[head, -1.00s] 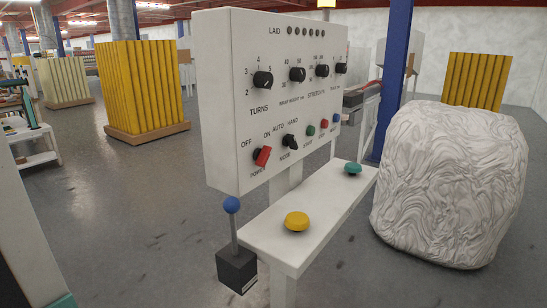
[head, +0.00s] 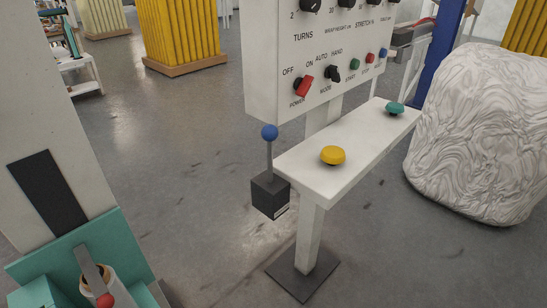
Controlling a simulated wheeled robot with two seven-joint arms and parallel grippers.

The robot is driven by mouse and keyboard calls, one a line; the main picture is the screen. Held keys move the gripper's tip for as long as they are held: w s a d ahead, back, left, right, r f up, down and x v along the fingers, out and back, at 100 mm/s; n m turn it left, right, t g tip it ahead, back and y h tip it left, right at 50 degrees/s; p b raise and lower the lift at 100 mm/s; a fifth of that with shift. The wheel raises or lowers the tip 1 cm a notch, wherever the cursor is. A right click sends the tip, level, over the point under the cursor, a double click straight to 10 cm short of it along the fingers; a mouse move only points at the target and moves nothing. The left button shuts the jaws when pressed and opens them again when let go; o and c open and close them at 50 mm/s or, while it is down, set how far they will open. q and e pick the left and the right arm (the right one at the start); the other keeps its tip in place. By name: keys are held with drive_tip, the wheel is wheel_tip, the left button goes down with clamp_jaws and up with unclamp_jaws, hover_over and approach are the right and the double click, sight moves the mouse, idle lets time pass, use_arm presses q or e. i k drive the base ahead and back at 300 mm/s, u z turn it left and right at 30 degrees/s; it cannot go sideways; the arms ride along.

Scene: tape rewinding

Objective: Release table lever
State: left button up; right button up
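The rod looks close to upright. A small label on the box is too small to read. Neither of my grippers shows in the head view.
The white shelf (head: 330,185) carries a yellow button (head: 332,155) and a teal button (head: 395,108). A control panel (head: 330,60) with knobs and a red power switch (head: 304,86) rises behind it. A wrapped white bale (head: 475,135) stands right. Grey floor is open left of the lever.

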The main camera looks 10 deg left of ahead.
sight(269, 132)
drive_tip(key=z, duration=0.8)
drive_tip(key=i, duration=0.4)
drive_tip(key=u, duration=0.85)
